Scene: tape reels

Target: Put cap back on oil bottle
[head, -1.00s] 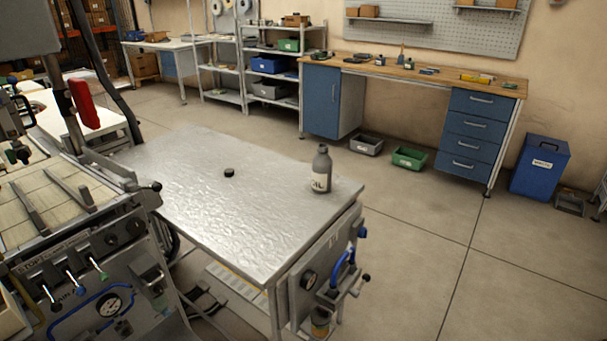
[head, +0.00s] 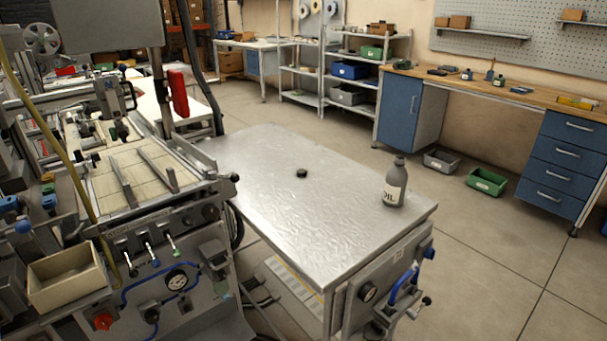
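The oil bottle (head: 394,184) is grey with a white label reading "OIL". It stands upright near the right end of the metal table (head: 290,222). A small black cap (head: 302,173) lies on the table to the left of the bottle, apart from it. Whether the bottle's mouth is open is too small to tell. Neither of my grippers shows in the head view.
A machine with gauges, levers and blue hoses (head: 150,245) stands close against the table's left side. A cream bin (head: 67,278) sits at its front. Open floor lies right of the table, before a workbench (head: 500,88) with blue drawers. Most of the tabletop is clear.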

